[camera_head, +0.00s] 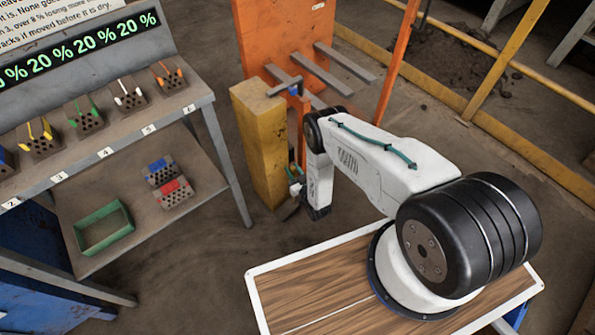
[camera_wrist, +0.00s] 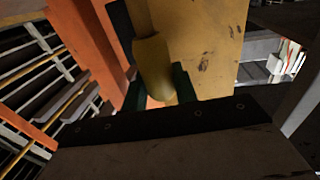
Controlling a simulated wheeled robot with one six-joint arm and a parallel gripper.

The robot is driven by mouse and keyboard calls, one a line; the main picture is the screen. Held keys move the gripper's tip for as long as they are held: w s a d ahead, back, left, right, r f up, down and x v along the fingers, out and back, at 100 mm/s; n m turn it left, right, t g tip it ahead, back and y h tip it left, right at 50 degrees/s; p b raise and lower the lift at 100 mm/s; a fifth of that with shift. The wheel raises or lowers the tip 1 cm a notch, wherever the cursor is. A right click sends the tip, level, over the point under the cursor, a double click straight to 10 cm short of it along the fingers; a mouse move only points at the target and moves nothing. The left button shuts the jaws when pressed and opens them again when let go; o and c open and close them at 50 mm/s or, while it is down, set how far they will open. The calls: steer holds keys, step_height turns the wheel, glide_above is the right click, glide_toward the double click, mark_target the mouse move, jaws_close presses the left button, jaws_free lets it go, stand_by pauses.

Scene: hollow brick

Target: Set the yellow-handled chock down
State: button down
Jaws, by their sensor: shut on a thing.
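My gripper (camera_head: 295,188) hangs low beside the yellow post, partly hidden by my own arm. In the wrist view my gripper's two dark green fingers (camera_wrist: 157,88) are shut on the yellow handle of the chock (camera_wrist: 152,62), a rounded yellow grip. The rest of the chock cannot be made out in the wrist view. In the head view the chock is too small or hidden, so I cannot tell whether it touches anything.
The yellow post (camera_head: 261,140) stands right beside my gripper, with the orange frame (camera_head: 265,40) and its grey forks (camera_head: 320,70) behind. Open floor lies between rack and post.

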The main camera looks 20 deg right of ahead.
steer(key=shift+d+f, duration=0.1)
steer(key=shift+f, duration=1.5)
steer(key=c, duration=1.1)
jaws_free()
steer(key=shift+s, duration=0.1)
